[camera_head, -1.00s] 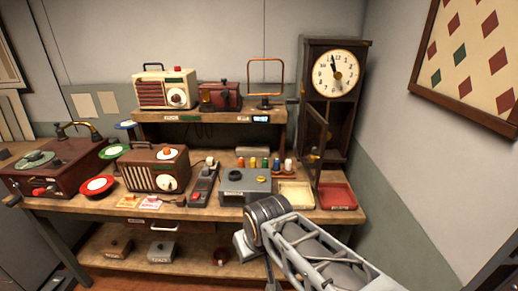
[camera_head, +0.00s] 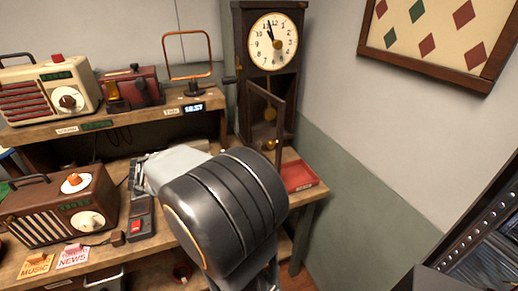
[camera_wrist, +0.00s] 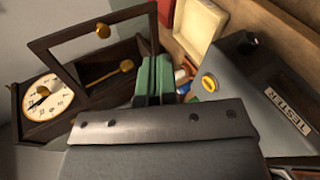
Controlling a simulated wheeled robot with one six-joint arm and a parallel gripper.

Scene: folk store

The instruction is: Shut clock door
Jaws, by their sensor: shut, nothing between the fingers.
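The clock (camera_head: 241,70) is a tall dark wooden case with a white round dial, standing at the back in the corner. Its narrow framed door (camera_head: 281,120) stands open, swung out from the lower case. In the wrist view the door (camera_wrist: 75,33) is a dark open frame at upper left, with a brass knob on it. The dial and the brass pendulum (camera_wrist: 125,66) show there too. My gripper (camera_wrist: 155,62) shows green fingers together, shut and empty, beside the door frame's right end; I cannot tell if they touch. The head view hides my gripper behind my arm.
A red tray (camera_head: 300,176) sits on the bench right of the clock door. The grey tester box (camera_wrist: 255,90) and small coloured spools (camera_wrist: 190,82) lie close to my gripper. A wire loop (camera_head: 188,55) stands on the shelf left of the clock.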

